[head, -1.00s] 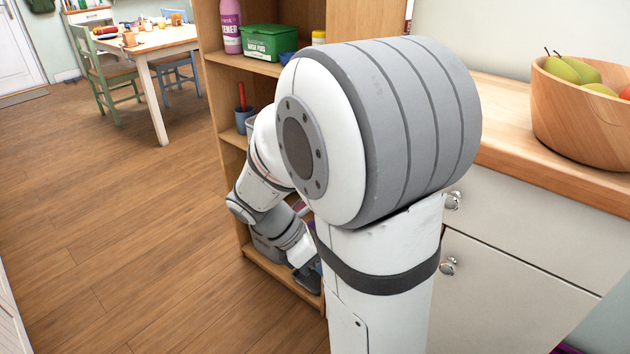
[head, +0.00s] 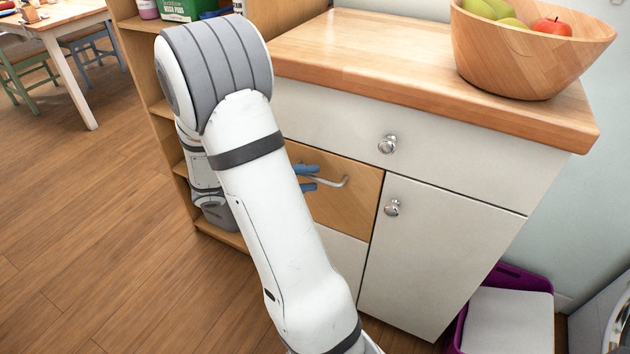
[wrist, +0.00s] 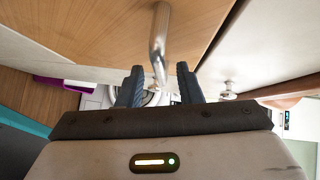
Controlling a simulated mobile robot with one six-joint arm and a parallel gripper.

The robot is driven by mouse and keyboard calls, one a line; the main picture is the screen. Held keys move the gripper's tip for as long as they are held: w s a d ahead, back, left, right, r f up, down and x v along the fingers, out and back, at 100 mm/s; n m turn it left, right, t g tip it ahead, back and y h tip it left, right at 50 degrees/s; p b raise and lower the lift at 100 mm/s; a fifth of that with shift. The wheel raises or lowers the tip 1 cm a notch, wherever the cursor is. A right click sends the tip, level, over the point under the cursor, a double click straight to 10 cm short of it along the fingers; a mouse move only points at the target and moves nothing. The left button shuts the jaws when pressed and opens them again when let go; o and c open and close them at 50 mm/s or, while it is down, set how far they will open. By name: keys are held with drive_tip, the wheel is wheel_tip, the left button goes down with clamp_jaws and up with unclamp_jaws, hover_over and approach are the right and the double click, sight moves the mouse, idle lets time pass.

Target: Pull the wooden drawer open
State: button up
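The wooden drawer (head: 350,203) is a light-brown front in the white cabinet, beside and below white panels. It looks closed. Its silver bar handle (head: 335,182) sticks out from the front; it also shows in the wrist view (wrist: 159,40). My gripper (head: 313,179) has two blue fingers close to the handle in the head view. In the wrist view my gripper (wrist: 160,70) is open, with the handle's near end lined up with the gap between the fingers. Contact cannot be told. My arm hides the drawer's left part.
A white drawer with a round knob (head: 388,145) lies above, and a white door with a knob (head: 392,208) to the right. A wooden bowl of fruit (head: 530,60) stands on the countertop. A purple bin (head: 517,277) is on the floor at right. Open floor lies left.

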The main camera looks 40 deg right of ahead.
drive_tip(key=shift+x, duration=1.1)
drive_tip(key=shift+c, duration=0.2)
clamp_jaws()
